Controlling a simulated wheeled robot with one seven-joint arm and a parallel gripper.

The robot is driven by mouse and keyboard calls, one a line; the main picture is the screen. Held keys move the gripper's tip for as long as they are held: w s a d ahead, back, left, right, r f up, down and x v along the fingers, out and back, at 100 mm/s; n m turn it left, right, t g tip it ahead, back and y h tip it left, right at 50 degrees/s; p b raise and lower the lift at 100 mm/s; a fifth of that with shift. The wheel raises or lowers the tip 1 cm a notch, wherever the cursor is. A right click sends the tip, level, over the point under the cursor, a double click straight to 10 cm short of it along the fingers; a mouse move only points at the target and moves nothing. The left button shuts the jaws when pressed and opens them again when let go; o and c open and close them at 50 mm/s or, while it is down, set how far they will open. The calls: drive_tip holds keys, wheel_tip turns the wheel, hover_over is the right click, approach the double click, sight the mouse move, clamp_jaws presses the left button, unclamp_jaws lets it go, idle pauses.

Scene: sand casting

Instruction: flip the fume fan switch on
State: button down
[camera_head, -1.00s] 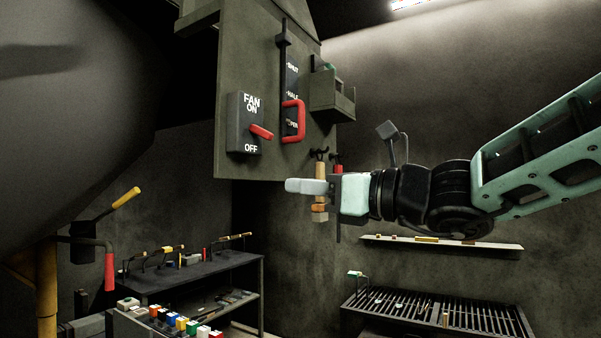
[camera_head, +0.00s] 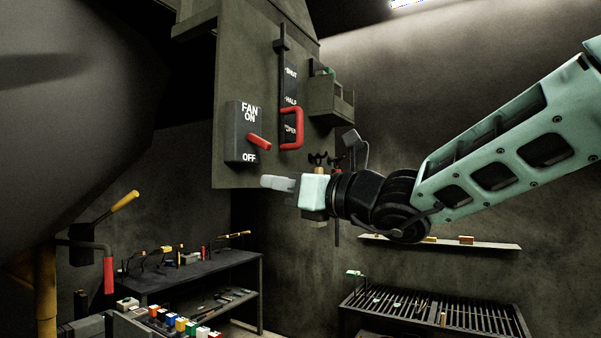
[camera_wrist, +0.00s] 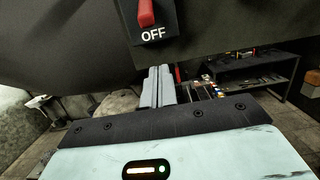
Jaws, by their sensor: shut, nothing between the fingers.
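The fan switch box (camera_head: 241,118) is a dark box labelled FAN ON at the top and OFF at the bottom, mounted on a grey panel. Its red lever (camera_head: 259,142) slopes down to the right, with its end pointing out and low. My gripper (camera_head: 266,182) is shut and empty, below and slightly right of the box, near the panel's lower edge. In the wrist view my shut fingers (camera_wrist: 158,72) point up toward the box, just under the OFF label. The red lever (camera_wrist: 146,14) shows there above OFF, cut by the top edge. The fingers appear apart from it.
A red damper handle (camera_head: 299,129) with SHUT, HALF and OPEN marks is right of the switch. A small box (camera_head: 330,104) juts from the panel's right side. Hooks hang below it. A bench (camera_head: 200,272) with tools stands lower down.

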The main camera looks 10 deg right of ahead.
sight(259, 142)
drive_tip(key=r+p, duration=0.2)
drive_tip(key=w+a+r+p, duration=0.1)
drive_tip(key=shift+r+p, duration=0.3)
drive_tip(key=shift+r, duration=0.05)
drive_tip(key=shift+s+d+r, duration=0.1)
drive_tip(key=shift+s+r, duration=0.05)
drive_tip(key=shift+s, duration=0.05)
drive_tip(key=shift+r+p, duration=0.15)
drive_tip(key=shift+p, duration=0.3)
